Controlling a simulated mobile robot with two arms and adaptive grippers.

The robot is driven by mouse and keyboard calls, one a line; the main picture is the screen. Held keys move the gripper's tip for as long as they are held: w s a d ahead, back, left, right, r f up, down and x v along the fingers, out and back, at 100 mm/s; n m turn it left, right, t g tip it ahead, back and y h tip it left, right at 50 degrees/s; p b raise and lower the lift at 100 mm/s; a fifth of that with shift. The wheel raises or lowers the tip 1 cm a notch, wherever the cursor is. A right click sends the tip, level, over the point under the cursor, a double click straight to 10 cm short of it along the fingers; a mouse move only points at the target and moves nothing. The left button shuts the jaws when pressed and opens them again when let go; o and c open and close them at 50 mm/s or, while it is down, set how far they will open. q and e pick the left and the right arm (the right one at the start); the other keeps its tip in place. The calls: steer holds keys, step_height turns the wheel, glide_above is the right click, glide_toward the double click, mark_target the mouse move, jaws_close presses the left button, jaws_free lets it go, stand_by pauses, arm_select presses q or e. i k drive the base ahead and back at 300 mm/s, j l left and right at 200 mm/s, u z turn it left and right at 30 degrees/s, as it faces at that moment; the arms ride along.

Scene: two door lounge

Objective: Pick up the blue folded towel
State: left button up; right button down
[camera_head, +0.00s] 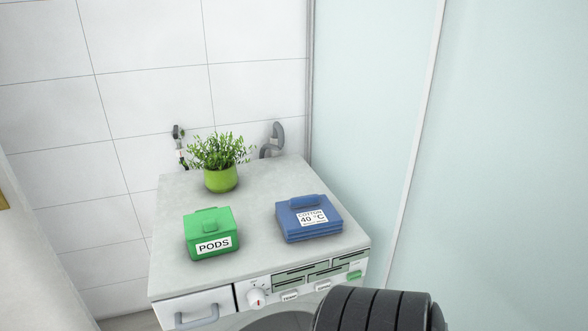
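The blue folded towel (322,230) lies on the right part of the washing machine's top (259,247). It carries a white label reading "COTTON 40 °C" and has a raised blue roll at its back edge. A dark ribbed cylindrical part, which looks like part of my own arm, shows at the bottom right, in front of the machine. Neither gripper's fingers can be seen. Nothing touches the towel.
A green box (196,245) labelled "PODS" stands left of the towel. A plant in a green pot (221,179) stands behind, near the tiled wall (150,95). A pale glass panel (365,120) rises close on the right. The machine's top is clear between these objects.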

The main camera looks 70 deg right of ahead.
mark_target(311, 216)
steer(key=z, duration=2.25)
